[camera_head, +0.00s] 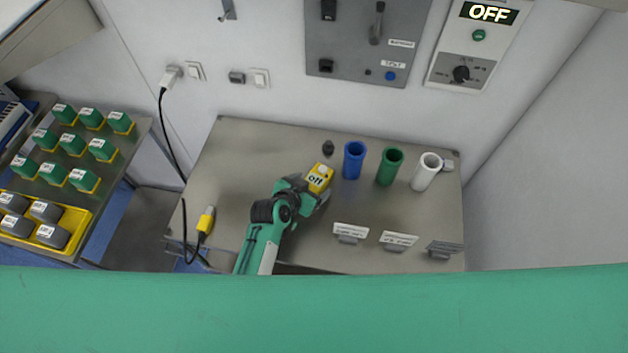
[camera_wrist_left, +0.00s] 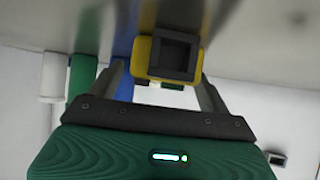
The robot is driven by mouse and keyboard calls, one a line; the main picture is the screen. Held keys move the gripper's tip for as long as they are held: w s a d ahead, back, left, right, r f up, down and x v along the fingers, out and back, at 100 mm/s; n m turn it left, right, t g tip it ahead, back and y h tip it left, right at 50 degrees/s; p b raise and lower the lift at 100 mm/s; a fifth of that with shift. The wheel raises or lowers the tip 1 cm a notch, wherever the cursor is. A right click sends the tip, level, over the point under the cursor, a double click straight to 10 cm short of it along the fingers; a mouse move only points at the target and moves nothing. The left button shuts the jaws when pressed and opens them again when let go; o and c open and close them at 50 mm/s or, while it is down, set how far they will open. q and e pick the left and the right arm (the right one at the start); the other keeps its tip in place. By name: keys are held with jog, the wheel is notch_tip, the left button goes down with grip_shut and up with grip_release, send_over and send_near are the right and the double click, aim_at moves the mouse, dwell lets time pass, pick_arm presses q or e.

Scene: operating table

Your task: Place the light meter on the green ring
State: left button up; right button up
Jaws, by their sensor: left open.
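The light meter appears to be the small yellow box with a white dome and an "off" label (camera_head: 319,178), standing on the metal table. In the left wrist view the yellow box (camera_wrist_left: 142,57) shows a dark square face. My left gripper (camera_head: 312,190) is open at the box; in the left wrist view its fingers (camera_wrist_left: 168,84) lie on either side of the box's near end. Whether they touch it cannot be told. A green open-topped cylinder (camera_head: 389,168), possibly the green ring, stands upright to the right. My right gripper is not in view.
A blue cylinder (camera_head: 354,160) stands between the box and the green one; a white cylinder (camera_head: 426,172) is farther right. A small dark knob (camera_head: 328,148) is behind the box. Label stands (camera_head: 350,232) line the front. A yellow plug (camera_head: 206,220) lies at left; the table's left part is clear.

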pick_arm(q)
jog(key=shift+w+d+f, duration=0.25)
jog(key=shift+w+f, duration=0.15)
jog(key=shift+w, duration=0.1)
jog(key=shift+f, duration=0.15)
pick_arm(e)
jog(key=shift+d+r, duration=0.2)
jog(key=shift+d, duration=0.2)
pick_arm(q)
jog(key=c, duration=1.3)
